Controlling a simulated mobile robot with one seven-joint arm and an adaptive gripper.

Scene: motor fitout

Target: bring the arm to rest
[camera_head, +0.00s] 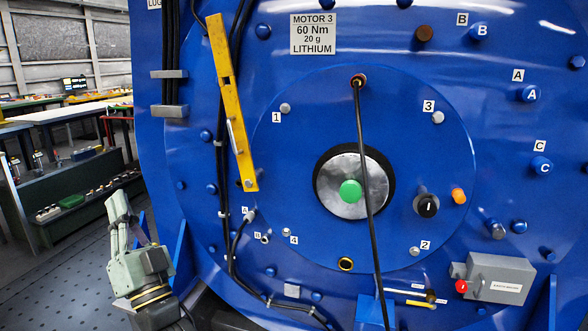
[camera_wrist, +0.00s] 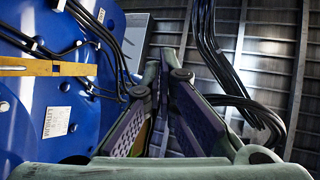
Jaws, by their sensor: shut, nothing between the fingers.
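My gripper (camera_head: 118,205) is at the lower left of the head view, pointing up, in front of the motor's left edge. It is shut and empty, and touches nothing that I can see. In the wrist view my gripper's fingers (camera_wrist: 165,78) come together with nothing between them. The large blue motor (camera_head: 300,85) fills most of the head view, and its blue face (camera_wrist: 30,110) shows at the left of the wrist view.
A yellow bar (camera_head: 232,100) hangs tilted on the motor face, right of my gripper. Black cables (camera_head: 222,190) run down beside it. A grey box with a red button (camera_head: 497,278) is at the lower right. Workbenches (camera_head: 75,112) stand at the back left, with open floor (camera_head: 75,245) before them.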

